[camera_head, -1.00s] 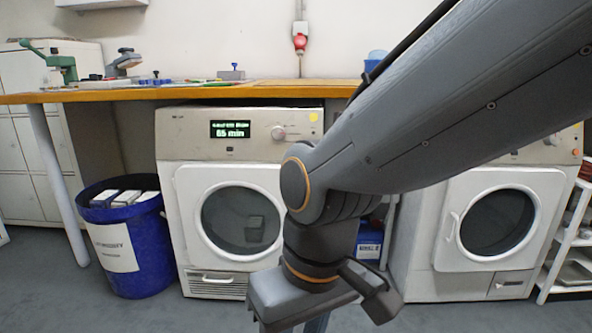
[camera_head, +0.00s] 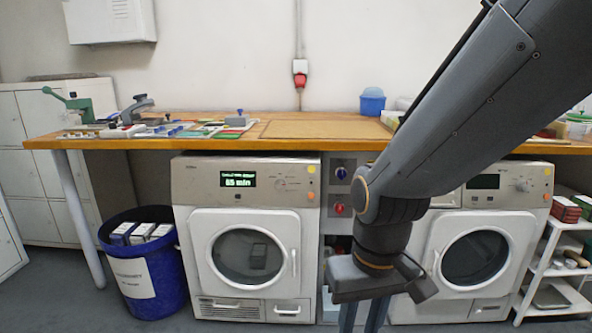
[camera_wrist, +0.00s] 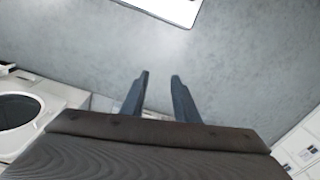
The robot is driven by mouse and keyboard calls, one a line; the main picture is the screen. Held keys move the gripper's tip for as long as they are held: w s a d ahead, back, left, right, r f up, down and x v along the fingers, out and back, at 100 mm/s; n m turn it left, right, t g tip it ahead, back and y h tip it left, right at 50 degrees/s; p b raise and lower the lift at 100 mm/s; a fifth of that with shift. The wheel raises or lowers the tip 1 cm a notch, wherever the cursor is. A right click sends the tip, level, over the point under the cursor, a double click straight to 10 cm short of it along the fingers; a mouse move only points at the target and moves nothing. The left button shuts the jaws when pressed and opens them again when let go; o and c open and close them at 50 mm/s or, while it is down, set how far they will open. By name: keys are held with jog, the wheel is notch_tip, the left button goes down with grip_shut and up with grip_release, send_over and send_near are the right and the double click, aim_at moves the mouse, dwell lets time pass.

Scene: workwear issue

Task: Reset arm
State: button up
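My arm (camera_head: 455,115) reaches in from the upper right and bends down at the elbow in the head view. My gripper (camera_head: 361,318) points down in front of the gap between the two machines, its finger ends cut off by the frame's lower edge. In the wrist view, the two fingers of my gripper (camera_wrist: 159,82) stand apart with only grey floor between them. It is open and empty.
A wooden workbench (camera_head: 290,146) with tools and cloths spans the two front-loading machines, left (camera_head: 245,170) and right (camera_head: 447,200). A blue bin (camera_head: 172,280) stands left, a white shelf rack (camera_head: 551,262) right. Grey floor (camera_wrist: 225,60) is clear below my gripper.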

jog(key=s+d+r+m+p, duration=0.2)
jog(key=d+r+p, duration=0.7)
jog(key=r+p, duration=0.2)
jog(key=shift+s+h+p, duration=0.15)
jog(key=shift+h+p, duration=0.15)
jog(key=shift+p, duration=0.75)
